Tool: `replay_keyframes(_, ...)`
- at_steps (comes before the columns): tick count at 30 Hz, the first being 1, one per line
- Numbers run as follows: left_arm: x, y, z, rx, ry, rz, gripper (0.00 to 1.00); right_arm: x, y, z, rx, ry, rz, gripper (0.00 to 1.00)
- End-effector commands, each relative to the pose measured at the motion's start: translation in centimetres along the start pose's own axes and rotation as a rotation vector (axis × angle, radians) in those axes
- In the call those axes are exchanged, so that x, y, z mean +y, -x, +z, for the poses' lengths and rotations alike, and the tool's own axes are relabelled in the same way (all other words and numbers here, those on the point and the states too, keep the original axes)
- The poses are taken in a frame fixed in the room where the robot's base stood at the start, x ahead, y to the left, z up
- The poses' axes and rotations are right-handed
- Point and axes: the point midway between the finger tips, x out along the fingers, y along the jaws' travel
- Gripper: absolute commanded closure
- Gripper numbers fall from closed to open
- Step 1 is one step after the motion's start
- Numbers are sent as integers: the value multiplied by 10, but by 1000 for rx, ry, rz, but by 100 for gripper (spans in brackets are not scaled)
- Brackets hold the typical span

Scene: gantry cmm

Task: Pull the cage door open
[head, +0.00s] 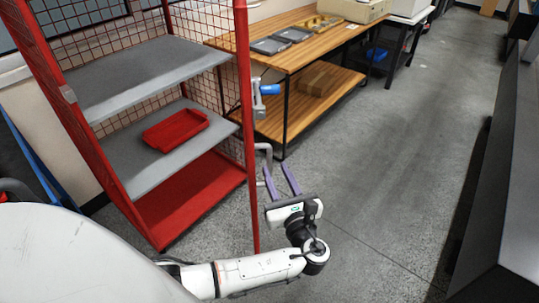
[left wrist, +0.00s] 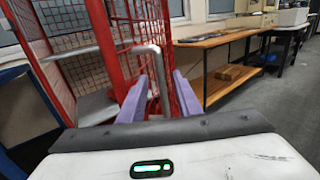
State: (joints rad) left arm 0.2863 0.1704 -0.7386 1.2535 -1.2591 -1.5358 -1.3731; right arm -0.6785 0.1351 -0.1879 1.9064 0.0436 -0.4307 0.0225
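The red cage (head: 105,180) stands at the left with grey shelves inside. A tall red upright (head: 247,120) at its right carries a grey bent handle (head: 264,150). The door panel seems nearly edge-on there, so I cannot tell how far it stands open. My left gripper (head: 277,168) is at the handle, its purple fingers apart. In the left wrist view the handle (left wrist: 154,62) runs down between the open fingers (left wrist: 155,90); firm contact does not show. A blue-gripped fitting (head: 269,89) sits above the handle. My right gripper is not in view.
A red tray (head: 176,130) lies on the middle shelf (head: 120,165). A wooden workbench (head: 300,48) with a carton (head: 317,78) on its lower shelf stands behind the handle. Grey floor (head: 410,130) is clear to the right, up to a dark bench (head: 510,190).

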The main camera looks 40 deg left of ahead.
Motion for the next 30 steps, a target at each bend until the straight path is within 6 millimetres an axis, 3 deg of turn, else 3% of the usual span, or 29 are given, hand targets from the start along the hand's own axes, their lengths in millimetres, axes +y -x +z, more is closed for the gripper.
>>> replay_keyframes(3,0,-25,1,-2,0,2,69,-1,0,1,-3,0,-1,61)
replay_keyframes(9,0,-56,0,0,2,1,69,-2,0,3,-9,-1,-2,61)
replay_keyframes(15,0,-68,0,3,3,0,69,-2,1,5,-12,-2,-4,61)
replay_keyframes(23,0,-69,-1,4,4,-1,69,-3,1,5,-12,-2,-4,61)
replay_keyframes(28,0,-69,-1,4,4,-1,98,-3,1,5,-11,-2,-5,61)
replay_keyframes(30,0,-69,-1,4,4,-1,100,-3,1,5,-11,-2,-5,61)
